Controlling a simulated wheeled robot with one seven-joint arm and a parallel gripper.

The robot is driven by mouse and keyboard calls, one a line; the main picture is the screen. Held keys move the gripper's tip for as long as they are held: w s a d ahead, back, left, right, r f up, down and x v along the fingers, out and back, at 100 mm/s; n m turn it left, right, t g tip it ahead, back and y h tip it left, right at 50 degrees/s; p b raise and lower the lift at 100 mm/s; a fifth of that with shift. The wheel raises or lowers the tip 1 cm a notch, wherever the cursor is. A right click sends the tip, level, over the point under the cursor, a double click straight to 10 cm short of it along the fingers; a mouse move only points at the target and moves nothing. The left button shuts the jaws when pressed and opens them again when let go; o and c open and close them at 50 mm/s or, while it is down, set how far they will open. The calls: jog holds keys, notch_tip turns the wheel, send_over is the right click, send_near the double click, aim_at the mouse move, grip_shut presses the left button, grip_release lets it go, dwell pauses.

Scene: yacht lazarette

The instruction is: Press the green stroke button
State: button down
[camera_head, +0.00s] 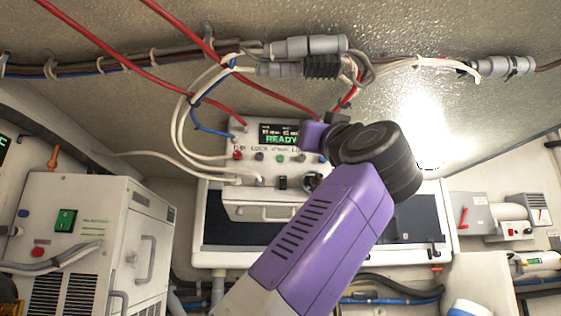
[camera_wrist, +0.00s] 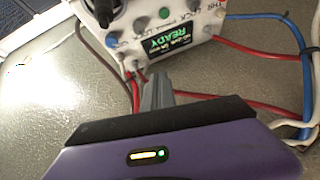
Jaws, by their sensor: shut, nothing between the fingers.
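The green stroke button (camera_head: 280,158) is on the front of a white control box (camera_head: 236,187), below its display reading READY (camera_head: 281,138). In the wrist view the box appears turned over, with the green button (camera_wrist: 165,12) near the top edge and the display (camera_wrist: 168,45) below it. My gripper (camera_wrist: 156,82) is shut and empty, its grey fingers pointing toward the box. In that view the fingers are below the display and apart from the green button. In the head view the purple hand (camera_head: 314,136) is at the box's upper right, and its fingers cannot be made out.
A red button (camera_head: 238,155) and other small controls flank the green one. Red cables (camera_head: 222,102) and white cables (camera_head: 182,120) run into the box. Grey connectors (camera_head: 305,47) hang above. A white cabinet (camera_head: 120,235) stands at left.

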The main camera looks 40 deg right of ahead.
aim_at(280, 158)
jog(key=a+n+y, duration=0.1)
jog(key=n+y, duration=0.2)
jog(key=a+f+n+g+y, duration=0.1)
jog(key=a+n+y, duration=0.1)
jog(key=n+y, duration=0.2)
jog(key=w+a+f+n+y, duration=0.1)
jog(key=n+y, duration=0.3)
jog(key=shift+w+a+g, duration=0.1)
jog(key=shift+a+g, duration=0.2)
jog(key=shift+a, duration=0.05)
jog(key=shift+w+r, duration=0.1)
jog(key=shift+w+d+p, duration=0.65)
jog(key=shift+w+d, duration=0.15)
jog(key=shift+w, duration=0.4)
jog(key=shift+w+d+p, duration=0.7)
jog(key=shift+w+d, duration=0.15)
jog(key=shift+w, duration=0.35)
jog(key=shift+w+d+p, duration=0.65)
jog(key=shift+w+d, duration=0.15)
jog(key=shift+w, duration=0.4)
jog(key=shift+d, duration=0.1)
jog(key=shift+w+d, duration=0.15)
jog(key=shift+w, duration=0.2)
